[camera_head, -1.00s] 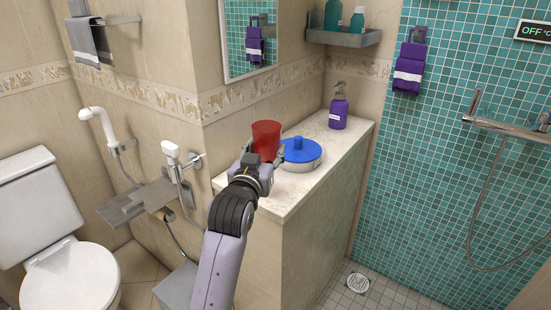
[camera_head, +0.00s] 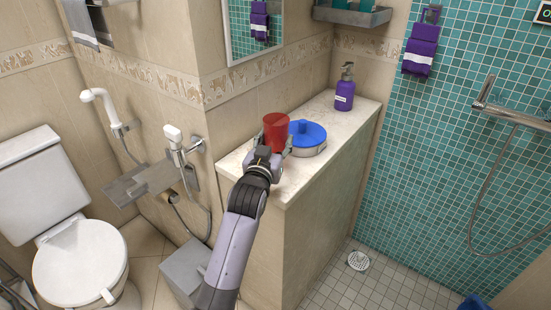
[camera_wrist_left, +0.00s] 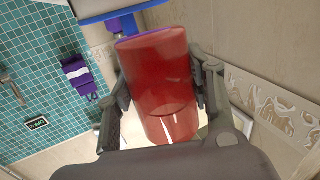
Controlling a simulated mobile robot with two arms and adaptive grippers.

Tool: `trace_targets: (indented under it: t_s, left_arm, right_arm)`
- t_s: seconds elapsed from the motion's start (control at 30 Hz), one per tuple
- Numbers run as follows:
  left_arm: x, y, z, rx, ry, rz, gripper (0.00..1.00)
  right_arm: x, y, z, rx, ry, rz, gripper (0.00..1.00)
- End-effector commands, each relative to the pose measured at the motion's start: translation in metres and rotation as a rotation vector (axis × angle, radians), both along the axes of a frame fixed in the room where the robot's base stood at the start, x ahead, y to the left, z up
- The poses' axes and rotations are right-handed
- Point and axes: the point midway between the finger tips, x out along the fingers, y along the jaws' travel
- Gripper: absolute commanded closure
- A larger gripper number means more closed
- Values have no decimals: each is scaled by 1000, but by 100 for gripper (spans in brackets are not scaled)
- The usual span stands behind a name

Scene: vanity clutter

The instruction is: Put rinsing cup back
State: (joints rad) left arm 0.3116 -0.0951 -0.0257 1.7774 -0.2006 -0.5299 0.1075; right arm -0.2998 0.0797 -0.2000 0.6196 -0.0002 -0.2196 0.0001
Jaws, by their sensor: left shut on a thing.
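The rinsing cup (camera_head: 276,131) is red and see-through. In the head view it is upright at the near left part of the stone counter (camera_head: 297,176). My left gripper (camera_head: 270,150) has its fingers on both sides of the cup and is shut on it. In the left wrist view the cup (camera_wrist_left: 160,85) fills the space between the two fingers (camera_wrist_left: 165,95). Whether the cup's base touches the counter cannot be told. My right gripper is in no view.
A round container with a blue lid (camera_head: 309,133) stands just right of the cup. A purple pump bottle (camera_head: 345,90) stands farther back on the counter. A mirror (camera_head: 251,25) and a grey shelf (camera_head: 352,15) are on the walls behind.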

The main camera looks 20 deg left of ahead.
Motion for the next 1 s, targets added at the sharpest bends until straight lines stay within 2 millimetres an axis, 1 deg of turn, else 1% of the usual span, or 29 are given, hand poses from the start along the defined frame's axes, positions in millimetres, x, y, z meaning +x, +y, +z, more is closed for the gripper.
trace_targets:
  t_s: [0.03, 0.17, 0.3, 0.43, 0.87, 0.9, 1.0]
  left_arm:
    - [0, 0, -7, 0, 1, 0, 82]
    - [0, 0, -15, 0, -1, 0, 82]
    - [0, 0, -38, 1, 3, 1, 82]
    - [0, 0, -52, 0, 0, 1, 82]
    - [0, 0, -59, 0, -1, 0, 82]
    - [0, 0, -58, 0, -1, 0, 49]
    - [0, 0, -58, 0, -1, 0, 43]
  right_arm:
    - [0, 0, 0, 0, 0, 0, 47]
    - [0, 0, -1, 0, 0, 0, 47]
    - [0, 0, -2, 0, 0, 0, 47]
    - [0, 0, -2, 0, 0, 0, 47]
    - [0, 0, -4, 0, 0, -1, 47]
    - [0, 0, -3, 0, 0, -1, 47]
    - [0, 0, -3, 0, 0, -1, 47]
